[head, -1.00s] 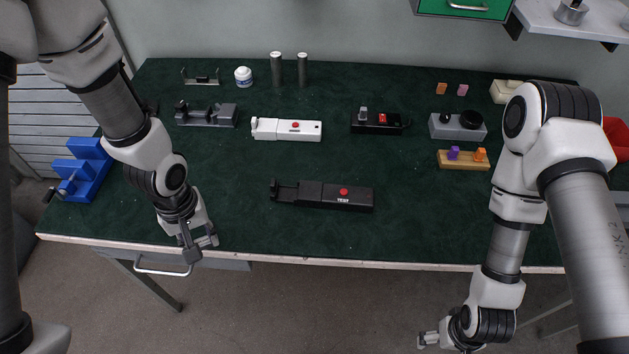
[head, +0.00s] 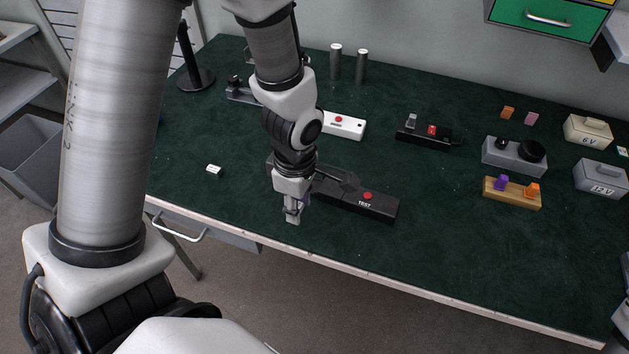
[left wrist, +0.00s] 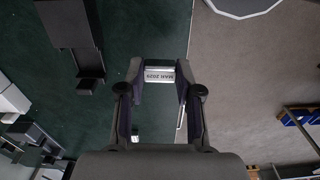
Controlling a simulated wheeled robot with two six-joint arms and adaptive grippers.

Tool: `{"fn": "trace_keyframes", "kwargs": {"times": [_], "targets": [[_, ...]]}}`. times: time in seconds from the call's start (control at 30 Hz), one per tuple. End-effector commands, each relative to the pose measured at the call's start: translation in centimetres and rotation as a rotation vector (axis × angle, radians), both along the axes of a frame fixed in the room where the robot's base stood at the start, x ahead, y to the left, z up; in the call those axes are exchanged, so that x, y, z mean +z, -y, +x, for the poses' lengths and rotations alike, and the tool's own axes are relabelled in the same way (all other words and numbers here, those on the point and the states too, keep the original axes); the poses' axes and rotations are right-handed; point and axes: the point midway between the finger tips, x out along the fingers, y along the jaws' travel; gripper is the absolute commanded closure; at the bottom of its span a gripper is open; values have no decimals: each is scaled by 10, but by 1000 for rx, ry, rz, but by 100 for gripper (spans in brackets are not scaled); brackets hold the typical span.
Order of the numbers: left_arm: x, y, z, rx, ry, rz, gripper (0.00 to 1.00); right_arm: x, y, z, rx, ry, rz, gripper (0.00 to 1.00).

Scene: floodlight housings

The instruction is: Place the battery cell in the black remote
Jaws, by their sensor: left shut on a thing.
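The black remote (head: 350,192), with a red button and the word TEST, lies on the green table top. My left wrist hides its left part in the head view. In the left wrist view its dark body (left wrist: 68,24) and narrower open end are at the upper left. My left gripper (head: 293,213) points down near the remote's left end, towards the table's front edge. It is shut on a small pale piece (left wrist: 160,74) marked MAR 2025, apparently the battery cell. In the left wrist view the piece sits between the fingertips, apart from the remote. My right gripper is not in view.
A white remote (head: 344,125) and a black device (head: 428,133) lie behind. Two grey cylinders (head: 335,63) stand at the back. A small white block (head: 214,171) lies left of my gripper. Several boxes stand at the right. The table's front middle is clear.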

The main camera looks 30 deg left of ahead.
Motion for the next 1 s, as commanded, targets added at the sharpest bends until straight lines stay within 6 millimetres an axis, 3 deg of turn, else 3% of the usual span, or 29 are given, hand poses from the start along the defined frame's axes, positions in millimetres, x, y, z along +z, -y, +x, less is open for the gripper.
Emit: {"fn": "trace_keyframes", "kwargs": {"times": [0.03,0.1,0.3,0.4,0.47,0.67,1.0], "targets": [[-6,-3,11,0,6,-2,92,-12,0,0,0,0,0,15],[-5,-10,29,1,4,-1,92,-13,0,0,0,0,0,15],[-4,-28,80,1,0,1,92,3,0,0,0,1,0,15],[-7,-33,96,0,0,1,92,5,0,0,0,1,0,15],[-10,-35,100,0,-1,1,92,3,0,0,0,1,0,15],[-47,-35,101,-2,-1,1,92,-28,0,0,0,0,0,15],[-48,-35,101,-2,-1,1,92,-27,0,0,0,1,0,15]]}}
